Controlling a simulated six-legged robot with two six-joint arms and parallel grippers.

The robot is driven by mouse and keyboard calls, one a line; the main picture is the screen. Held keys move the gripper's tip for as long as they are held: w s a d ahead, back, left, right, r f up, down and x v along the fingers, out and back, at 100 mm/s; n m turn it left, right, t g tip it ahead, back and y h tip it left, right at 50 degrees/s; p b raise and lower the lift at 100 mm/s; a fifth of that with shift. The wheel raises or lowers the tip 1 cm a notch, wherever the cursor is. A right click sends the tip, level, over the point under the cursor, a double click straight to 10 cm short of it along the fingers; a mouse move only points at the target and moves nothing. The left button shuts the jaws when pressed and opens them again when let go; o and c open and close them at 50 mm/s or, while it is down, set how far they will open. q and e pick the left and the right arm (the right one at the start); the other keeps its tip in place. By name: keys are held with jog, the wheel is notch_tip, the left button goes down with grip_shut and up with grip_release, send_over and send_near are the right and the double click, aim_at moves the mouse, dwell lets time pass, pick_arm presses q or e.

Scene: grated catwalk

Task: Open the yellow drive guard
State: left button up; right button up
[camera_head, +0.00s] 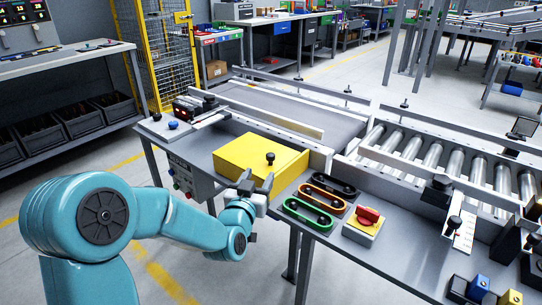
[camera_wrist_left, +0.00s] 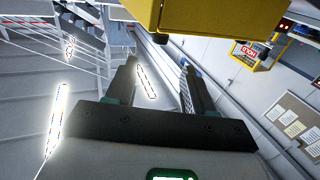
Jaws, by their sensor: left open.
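The yellow drive guard (camera_head: 243,152) is a box-like cover at the near left end of the conveyor, in the middle of the head view. It looks closed, and a black knob (camera_head: 270,157) stands on its top near the right side. My left gripper (camera_head: 256,182) is at the guard's front right corner, just below the knob in the picture. Its fingers are apart with nothing between them. In the left wrist view the fingers (camera_wrist_left: 160,82) are spread, and the yellow guard (camera_wrist_left: 205,14) fills the top edge. Whether the gripper touches the guard is unclear. My right gripper is not seen.
Green, orange and black oval parts (camera_head: 322,200) lie right of the guard, beside a red rotary switch on a yellow box (camera_head: 365,222). A roller conveyor (camera_head: 430,155) runs behind. A control box with buttons (camera_head: 185,178) hangs at the front left. A yellow mesh cage (camera_head: 165,50) stands behind.

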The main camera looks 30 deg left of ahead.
aim_at(269, 157)
pick_arm(q)
jog(key=x, duration=1.1)
jog(key=shift+w+f, duration=0.1)
jog(key=shift+w, duration=0.15)
jog(key=shift+a, duration=0.1)
grip_shut()
